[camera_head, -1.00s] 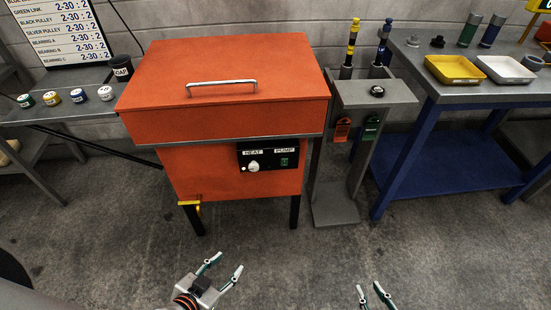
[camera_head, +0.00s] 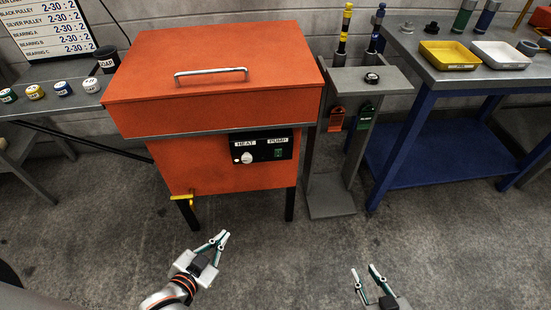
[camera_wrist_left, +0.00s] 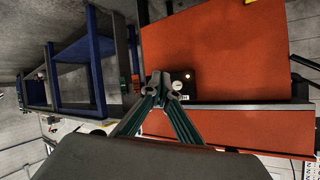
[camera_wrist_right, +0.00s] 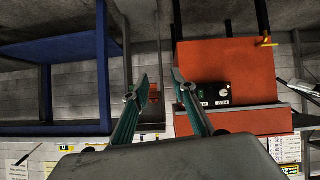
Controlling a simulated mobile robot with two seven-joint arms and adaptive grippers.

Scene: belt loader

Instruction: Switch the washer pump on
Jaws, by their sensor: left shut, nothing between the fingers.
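The orange washer (camera_head: 210,80) stands in the middle of the head view with its lid down. Its black control panel (camera_head: 262,147) has a white knob (camera_head: 247,158) under the HEAT label and a small green pump switch (camera_head: 278,153) under the PUMP label. My left gripper (camera_head: 222,238) is shut and empty, low in front of the washer and apart from it. In the left wrist view its fingers (camera_wrist_left: 162,80) partly cover the panel (camera_wrist_left: 187,88). My right gripper (camera_head: 364,270) is open and empty over the floor, right of the washer. The panel shows in the right wrist view (camera_wrist_right: 213,95).
A grey stand (camera_head: 350,85) with tags and bottles is right of the washer. A blue-framed bench (camera_head: 470,80) with trays is further right. A shelf (camera_head: 50,105) with small jars is at left. A yellow valve handle (camera_head: 181,197) sticks out at the washer's lower left.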

